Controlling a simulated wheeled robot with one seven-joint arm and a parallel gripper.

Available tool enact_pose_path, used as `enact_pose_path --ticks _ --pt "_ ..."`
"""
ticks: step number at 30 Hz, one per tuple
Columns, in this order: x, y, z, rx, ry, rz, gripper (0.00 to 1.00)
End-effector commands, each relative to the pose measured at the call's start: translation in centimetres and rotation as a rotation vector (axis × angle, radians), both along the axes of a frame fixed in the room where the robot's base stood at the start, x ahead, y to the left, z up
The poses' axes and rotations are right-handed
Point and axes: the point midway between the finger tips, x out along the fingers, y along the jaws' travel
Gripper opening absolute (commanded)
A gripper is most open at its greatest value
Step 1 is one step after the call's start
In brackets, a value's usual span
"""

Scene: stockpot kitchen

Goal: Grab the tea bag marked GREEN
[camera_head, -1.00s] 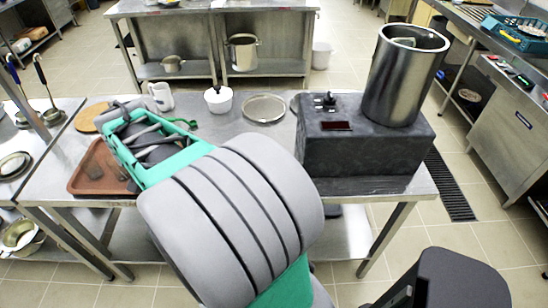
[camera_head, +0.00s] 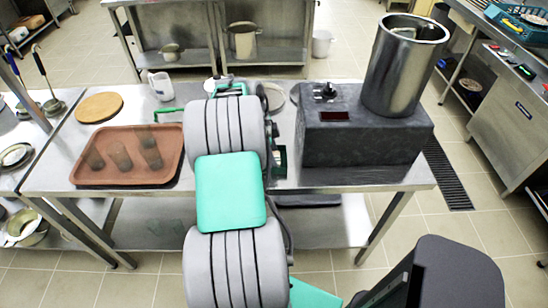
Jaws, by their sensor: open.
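I cannot make out a tea bag marked GREEN in the head view; no label is readable. My gripper (camera_head: 230,88) is open, over the far part of the steel table. Only a teal piece of it shows beyond my arm, and its fingertips are hidden. What lies under and behind the arm is hidden too. A brown tray (camera_head: 108,178) lies on the left of the table, apart from my gripper. On it stand three dark, translucent cup-like things (camera_head: 150,153).
The steel table (camera_head: 60,183) also holds a round wooden board (camera_head: 99,107), a white mug (camera_head: 160,86) and a thin green piece (camera_head: 169,112). On the right a dark box (camera_head: 365,150) with a knob carries a tall steel pot (camera_head: 395,75). Bare tabletop lies around the tray.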

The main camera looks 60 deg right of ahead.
Motion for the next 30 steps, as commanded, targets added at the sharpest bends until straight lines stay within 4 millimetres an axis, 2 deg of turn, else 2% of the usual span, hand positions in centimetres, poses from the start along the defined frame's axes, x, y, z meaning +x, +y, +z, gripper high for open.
enact_pose_path --ticks 7,23,30 --pt "0.01 -0.03 -0.24 -0.001 -0.002 0.001 0.6" --pt "0.02 -0.04 -0.19 -0.001 -0.002 0.002 0.17" --pt "0.03 -0.06 -0.1 -0.002 -0.002 0.003 0.17"
